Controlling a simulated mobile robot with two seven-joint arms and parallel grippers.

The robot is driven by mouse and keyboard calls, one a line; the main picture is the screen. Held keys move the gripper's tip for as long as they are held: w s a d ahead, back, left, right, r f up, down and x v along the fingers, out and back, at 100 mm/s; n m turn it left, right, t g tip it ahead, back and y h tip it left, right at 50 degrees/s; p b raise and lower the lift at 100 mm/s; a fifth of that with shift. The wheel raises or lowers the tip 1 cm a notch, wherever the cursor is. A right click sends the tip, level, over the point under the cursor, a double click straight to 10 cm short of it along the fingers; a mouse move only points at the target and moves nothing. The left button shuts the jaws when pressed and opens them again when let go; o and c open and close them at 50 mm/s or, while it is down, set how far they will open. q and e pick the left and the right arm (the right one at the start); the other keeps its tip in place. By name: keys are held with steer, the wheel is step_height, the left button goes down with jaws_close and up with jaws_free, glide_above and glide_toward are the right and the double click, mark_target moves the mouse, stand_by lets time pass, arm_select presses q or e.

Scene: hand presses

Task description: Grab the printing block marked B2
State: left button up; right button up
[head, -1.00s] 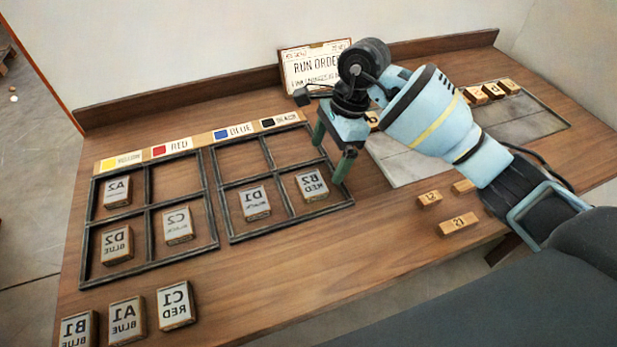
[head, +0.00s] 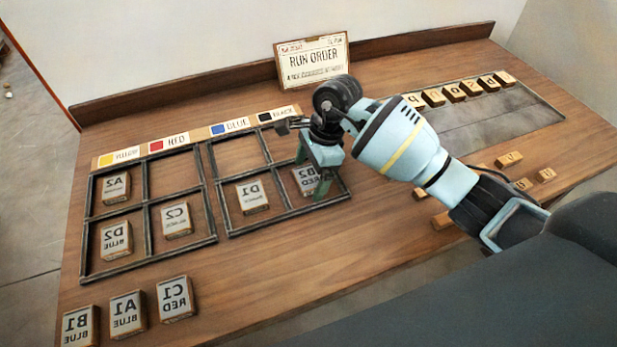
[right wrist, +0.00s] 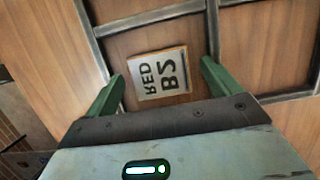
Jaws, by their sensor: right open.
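The printing block marked B2 RED, with mirrored lettering, stands in the front right cell of the right-hand frame. In the head view the block (head: 303,178) is partly hidden by my right gripper (head: 311,180), which is over it. In the right wrist view the block (right wrist: 159,74) lies between and ahead of the two green fingers of my right gripper (right wrist: 160,85). The gripper is open, with a gap to the block on both sides. Whether the fingers reach down beside the block is unclear. My left gripper is not in view.
Blocks A2 (head: 116,187), D2 (head: 116,238), C2 (head: 176,219) and D1 (head: 252,195) stand in other cells of the two dark frames. B1, A1 and C1 (head: 175,297) stand in front. A run order sign (head: 313,61) stands behind. Small wooden type pieces (head: 509,159) lie at right.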

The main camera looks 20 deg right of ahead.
mark_target(304, 177)
steer(key=shift+c, duration=0.2)
steer(key=c, duration=1.1)
steer(key=shift+o, duration=0.2)
steer(key=shift+r, duration=0.1)
steer(key=shift+w+r, duration=0.1)
steer(key=shift+r, duration=0.45)
step_height(304, 177, up, 2)
steer(key=shift+r, duration=0.15)
steer(key=s, duration=0.5)
steer(key=s+a+r, duration=0.1)
steer(key=s, duration=1)
steer(key=shift+a+r+b, duration=0.2)
steer(key=shift+a+b, duration=0.05)
steer(key=shift+b, duration=0.15)
